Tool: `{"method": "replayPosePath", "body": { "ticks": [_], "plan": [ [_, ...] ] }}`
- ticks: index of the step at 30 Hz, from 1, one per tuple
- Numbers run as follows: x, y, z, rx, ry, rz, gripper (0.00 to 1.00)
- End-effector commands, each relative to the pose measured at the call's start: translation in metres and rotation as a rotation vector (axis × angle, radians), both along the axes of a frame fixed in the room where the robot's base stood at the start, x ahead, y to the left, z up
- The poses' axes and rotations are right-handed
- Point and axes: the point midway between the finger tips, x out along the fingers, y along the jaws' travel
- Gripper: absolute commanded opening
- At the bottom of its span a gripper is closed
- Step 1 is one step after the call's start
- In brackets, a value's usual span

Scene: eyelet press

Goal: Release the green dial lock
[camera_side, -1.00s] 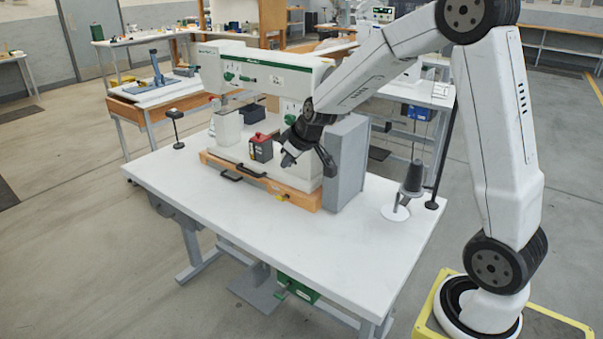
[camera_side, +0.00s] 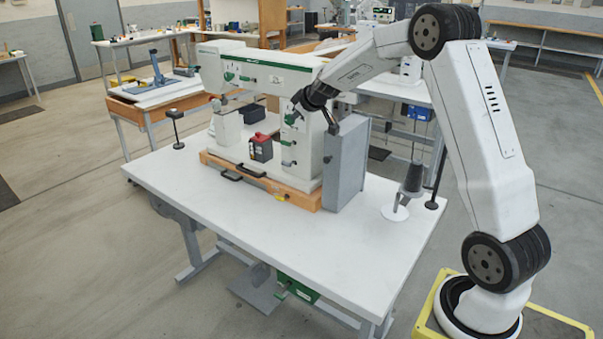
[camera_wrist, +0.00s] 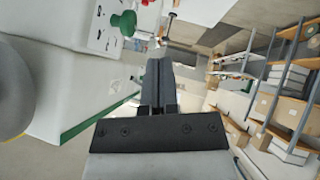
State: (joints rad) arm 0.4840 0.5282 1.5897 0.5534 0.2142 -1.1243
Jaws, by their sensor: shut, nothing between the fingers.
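The white press (camera_side: 262,75) stands on the table. A green dial (camera_side: 229,77) sits on the front of its upper arm. Another green part (camera_side: 291,118) shows on its right column, just below my gripper (camera_side: 296,103). In the wrist view a round green dial (camera_wrist: 125,22) stands out from a white plate, up and left of my gripper (camera_wrist: 160,52). I cannot tell which green part of the side view it is. My gripper is shut with nothing in it. In the wrist view its fingertips appear apart from that dial.
A grey box (camera_side: 346,165) stands at the press's right end, under my wrist. The table's front (camera_side: 250,215) is clear.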

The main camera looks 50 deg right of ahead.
Motion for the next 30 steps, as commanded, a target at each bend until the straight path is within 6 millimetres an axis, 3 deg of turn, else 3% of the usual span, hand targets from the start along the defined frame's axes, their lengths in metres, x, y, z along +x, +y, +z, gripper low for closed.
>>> {"method": "replayPosePath", "body": {
  "ticks": [14,30],
  "plan": [
    [0.009,-0.002,-0.009,0.001,0.001,0.001,0.0],
    [0.048,-0.016,-0.045,0.001,0.002,0.002,0.0]
  ]
}}
